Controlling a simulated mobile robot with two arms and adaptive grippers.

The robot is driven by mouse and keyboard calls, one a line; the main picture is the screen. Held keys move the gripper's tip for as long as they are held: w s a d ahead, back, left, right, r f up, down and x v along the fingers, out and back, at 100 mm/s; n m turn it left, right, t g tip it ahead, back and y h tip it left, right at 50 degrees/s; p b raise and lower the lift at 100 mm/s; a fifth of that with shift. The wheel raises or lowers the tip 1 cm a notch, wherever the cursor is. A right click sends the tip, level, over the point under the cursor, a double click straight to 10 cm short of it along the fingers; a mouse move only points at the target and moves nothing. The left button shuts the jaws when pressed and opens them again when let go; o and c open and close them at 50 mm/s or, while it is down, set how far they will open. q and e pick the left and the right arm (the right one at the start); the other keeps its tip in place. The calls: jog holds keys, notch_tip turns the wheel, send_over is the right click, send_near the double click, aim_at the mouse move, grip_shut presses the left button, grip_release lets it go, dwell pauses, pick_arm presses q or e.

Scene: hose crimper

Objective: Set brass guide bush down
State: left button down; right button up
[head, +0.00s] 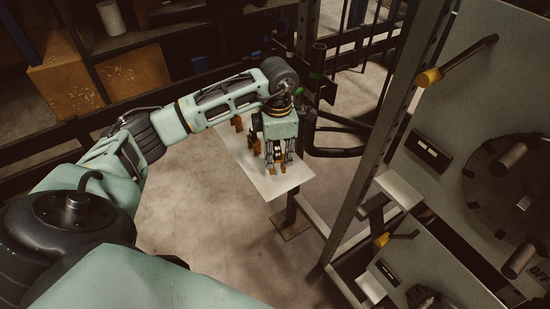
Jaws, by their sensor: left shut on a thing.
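My left gripper (277,166) points down over a small pale shelf plate (294,181) in the middle of the view. It is shut on a small brass-coloured piece, which I take to be the brass guide bush; the fingers hide most of it. Whether its underside touches the plate I cannot tell. More small brass-coloured pieces (238,123) stand on the plate behind the gripper, partly covered by my arm. My right gripper is not in view.
A grey machine (459,115) with yellow-knobbed levers (429,78) and a round dark head stands at the right. Dark upright posts and curved black hoses (335,152) are close right of the plate. Shelves with cardboard boxes (134,74) stand behind at the left. The front end of the plate is bare.

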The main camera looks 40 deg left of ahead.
aim_at(277, 158)
pick_arm(q)
jog(key=shift+f, duration=0.35)
notch_tip(277, 158, down, 3)
jog(key=shift+f+p, duration=0.1)
jog(key=shift+p, duration=0.2)
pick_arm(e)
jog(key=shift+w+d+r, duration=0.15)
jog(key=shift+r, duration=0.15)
pick_arm(q)
jog(key=shift+f, duration=0.2)
jog(key=c, duration=1.6)
grip_release()
jog(key=shift+o, duration=0.2)
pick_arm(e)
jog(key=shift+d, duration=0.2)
